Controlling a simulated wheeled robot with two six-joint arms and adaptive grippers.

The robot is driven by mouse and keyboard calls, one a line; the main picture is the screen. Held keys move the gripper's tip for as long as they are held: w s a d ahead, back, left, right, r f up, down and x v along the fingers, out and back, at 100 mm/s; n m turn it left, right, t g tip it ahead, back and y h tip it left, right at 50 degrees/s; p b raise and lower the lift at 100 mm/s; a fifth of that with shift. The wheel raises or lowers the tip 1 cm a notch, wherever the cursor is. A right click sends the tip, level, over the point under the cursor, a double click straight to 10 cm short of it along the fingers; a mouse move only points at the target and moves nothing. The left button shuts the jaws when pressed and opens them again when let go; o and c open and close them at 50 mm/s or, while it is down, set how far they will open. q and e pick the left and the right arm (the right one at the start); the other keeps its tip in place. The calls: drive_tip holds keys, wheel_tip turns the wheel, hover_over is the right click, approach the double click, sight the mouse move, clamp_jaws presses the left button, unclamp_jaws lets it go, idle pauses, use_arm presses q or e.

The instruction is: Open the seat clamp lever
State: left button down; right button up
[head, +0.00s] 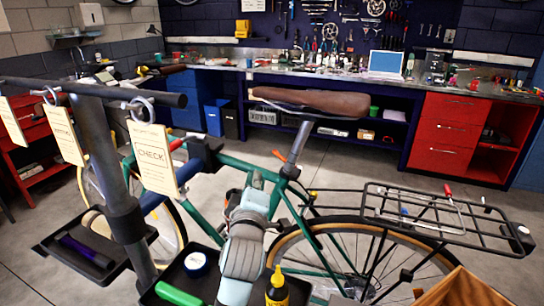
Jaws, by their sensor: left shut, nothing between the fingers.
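The green bike frame (222,163) hangs at the repair stand, with its brown saddle (318,101) on a silver seat post (298,141). The dark seat clamp (290,171) sits at the foot of the post. A small lever with a red tip (277,154) sticks up and left from the clamp. My left gripper (256,178) is shut and empty, a little left of the clamp and below the lever's tip. It looks apart from the lever, though the depth gap is hard to judge. My right gripper is not in view.
The stand's post (105,170) and hanging cards (153,158) stand at left. A tool tray (180,272) holds a tape roll, a green-handled tool and a yellow bottle (277,288). The rear rack (440,215) juts out right. Open floor lies behind the bike.

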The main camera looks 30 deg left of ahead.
sight(287, 162)
use_arm(q)
drive_tip(key=d+x, duration=0.1)
drive_tip(key=x, duration=0.3)
drive_tip(key=f+x, duration=0.1)
drive_tip(key=x, duration=0.4)
drive_tip(key=w+d+b+x, duration=0.1)
drive_tip(key=x, duration=0.3)
drive_tip(key=shift+w+d+f, duration=0.2)
drive_tip(key=shift+d, duration=0.15)
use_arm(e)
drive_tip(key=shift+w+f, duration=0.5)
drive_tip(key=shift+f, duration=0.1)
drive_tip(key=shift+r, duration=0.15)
